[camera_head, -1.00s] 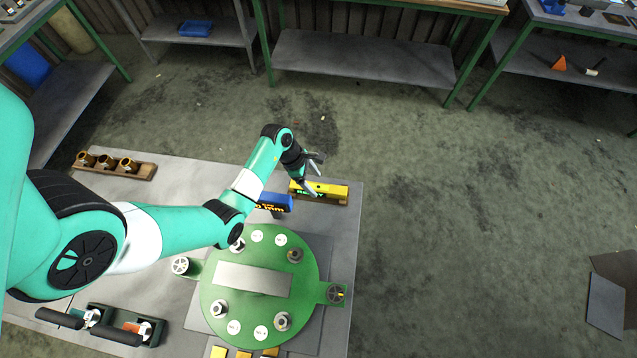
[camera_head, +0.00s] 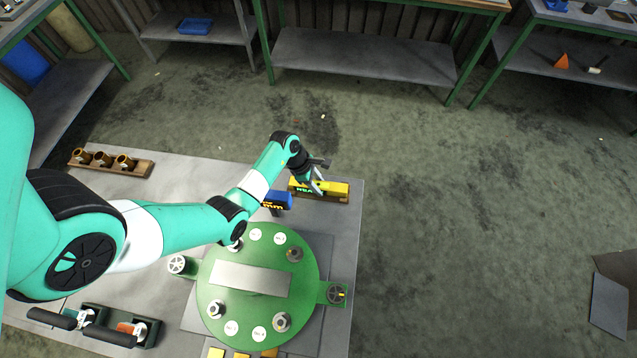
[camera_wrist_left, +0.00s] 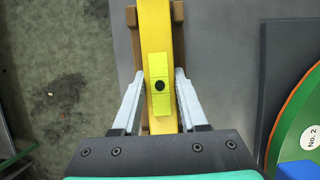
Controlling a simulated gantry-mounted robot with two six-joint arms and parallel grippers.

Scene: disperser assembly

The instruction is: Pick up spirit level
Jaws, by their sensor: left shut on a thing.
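The yellow spirit level (camera_head: 334,188) lies on a brown wooden holder (camera_head: 338,199) near the far right edge of the grey table. My left gripper (camera_head: 317,188) is over it from above. In the left wrist view the spirit level (camera_wrist_left: 157,50) runs up the picture, with a yellow-green vial block and a dark dot between the fingers. My left gripper's fingers (camera_wrist_left: 159,95) are on both sides of the level and shut on it. The level still appears to rest in its holder (camera_wrist_left: 137,50). My right gripper is not in view.
A blue block with lettering (camera_head: 277,201) stands just left of the level. A round green plate (camera_head: 257,315) with bolts fills the table's front. A wooden rack with several brass parts (camera_head: 113,164) is at the back left.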

